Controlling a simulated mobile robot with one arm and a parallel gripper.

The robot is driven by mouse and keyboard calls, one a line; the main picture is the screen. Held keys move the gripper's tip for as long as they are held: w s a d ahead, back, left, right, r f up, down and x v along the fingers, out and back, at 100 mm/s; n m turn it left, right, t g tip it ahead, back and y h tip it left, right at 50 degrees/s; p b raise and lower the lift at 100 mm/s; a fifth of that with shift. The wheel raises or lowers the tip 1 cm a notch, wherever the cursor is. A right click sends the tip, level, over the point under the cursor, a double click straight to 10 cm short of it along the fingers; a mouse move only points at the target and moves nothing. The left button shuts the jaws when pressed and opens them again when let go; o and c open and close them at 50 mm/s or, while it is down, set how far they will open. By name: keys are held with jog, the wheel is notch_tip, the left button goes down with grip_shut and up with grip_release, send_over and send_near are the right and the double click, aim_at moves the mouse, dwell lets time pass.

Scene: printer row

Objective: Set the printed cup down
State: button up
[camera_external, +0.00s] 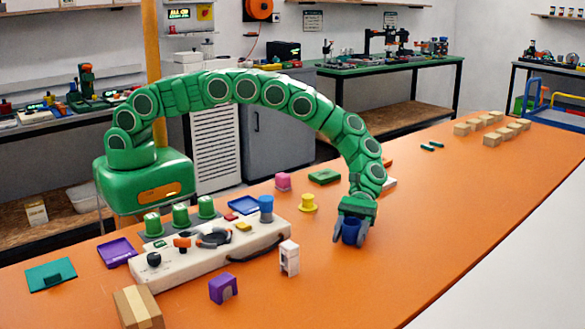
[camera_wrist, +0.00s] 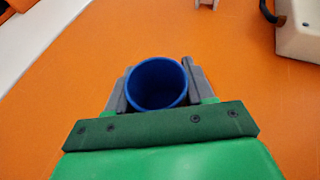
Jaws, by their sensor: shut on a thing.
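The printed cup is blue, round and open at the top. In the external view the cup (camera_external: 350,231) is between the fingers of my gripper (camera_external: 350,238), low over the orange table (camera_external: 440,215). In the wrist view the cup (camera_wrist: 158,84) is upright, with its empty inside facing the camera. The grey fingers of my gripper (camera_wrist: 156,92) are shut on it from both sides. I cannot tell whether the cup's base touches the table, as the fingers partly hide its lower part.
A white control box (camera_external: 215,245) with knobs stands to the left. A white printed piece (camera_external: 289,257), a yellow piece (camera_external: 308,203), a pink block (camera_external: 283,181) and a purple piece (camera_external: 223,288) stand nearby. Cardboard boxes (camera_external: 492,136) are at the far right. The table right of my gripper is clear.

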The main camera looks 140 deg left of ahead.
jog(key=o, duration=1)
jog(key=shift+a+r, duration=0.2)
jog(key=v, duration=1.1)
jog(key=shift+s+a+r, duration=0.2)
